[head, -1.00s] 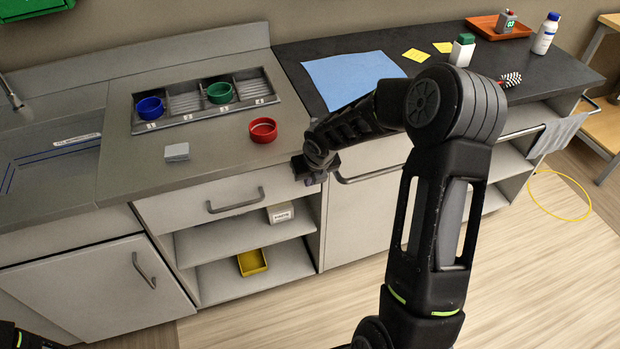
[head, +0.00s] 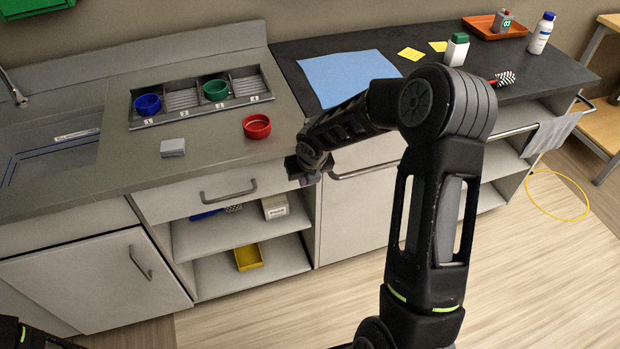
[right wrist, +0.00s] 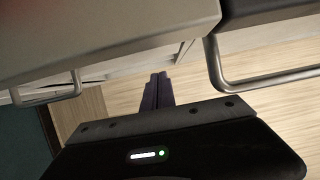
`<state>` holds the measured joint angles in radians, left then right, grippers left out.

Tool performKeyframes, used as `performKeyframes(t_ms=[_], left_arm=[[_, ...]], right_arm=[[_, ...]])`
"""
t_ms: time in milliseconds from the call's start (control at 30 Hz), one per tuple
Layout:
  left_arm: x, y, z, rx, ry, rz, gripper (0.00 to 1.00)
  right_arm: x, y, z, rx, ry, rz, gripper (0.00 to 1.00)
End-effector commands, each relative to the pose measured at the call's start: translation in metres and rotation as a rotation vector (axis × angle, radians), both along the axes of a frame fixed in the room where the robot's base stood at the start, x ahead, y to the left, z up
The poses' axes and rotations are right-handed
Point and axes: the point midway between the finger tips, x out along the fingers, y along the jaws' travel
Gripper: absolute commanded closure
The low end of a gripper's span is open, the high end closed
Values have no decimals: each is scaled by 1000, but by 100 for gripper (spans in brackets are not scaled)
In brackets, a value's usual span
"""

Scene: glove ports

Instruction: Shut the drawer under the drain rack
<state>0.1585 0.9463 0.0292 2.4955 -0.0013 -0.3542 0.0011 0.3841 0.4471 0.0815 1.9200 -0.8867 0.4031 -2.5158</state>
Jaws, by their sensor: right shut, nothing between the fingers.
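The drawer (head: 165,207) has a pale front with a grey bar handle (head: 228,190), below the counter that carries the drain rack (head: 133,113). Its front looks flush or nearly flush with the cabinet; I cannot tell if a small gap is left. My right gripper (head: 304,172) is at the right end of the drawer front, just under the counter edge. In the right wrist view its fingers (right wrist: 157,90) are together and empty, and the drawer handle (right wrist: 45,97) shows at the left. Contact with the drawer front cannot be made out. My left gripper is out of view.
Blue (head: 147,104) and green (head: 215,90) bowls sit in the rack. A red bowl (head: 257,127) and a grey block (head: 172,147) stand on the counter before it. Open shelves below hold a white box (head: 275,207) and yellow tray (head: 249,257). Another handle (right wrist: 262,84) is to the right.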

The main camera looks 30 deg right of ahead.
Motion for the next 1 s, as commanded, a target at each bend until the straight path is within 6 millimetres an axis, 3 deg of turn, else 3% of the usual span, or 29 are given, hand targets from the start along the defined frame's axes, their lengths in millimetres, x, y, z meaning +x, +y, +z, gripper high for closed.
performKeyframes(t_ms=[33, 500, 700, 1000], left_arm=[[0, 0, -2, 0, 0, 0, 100], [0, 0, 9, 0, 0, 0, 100], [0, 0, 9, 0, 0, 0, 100], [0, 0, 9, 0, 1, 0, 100]], right_arm=[[0, 5, -2, 1, 3, 1, 100], [-33, 11, 80, 0, 5, -2, 100], [-38, 13, 90, 0, 9, -1, 100], [-39, 13, 91, 1, 9, 0, 100]])
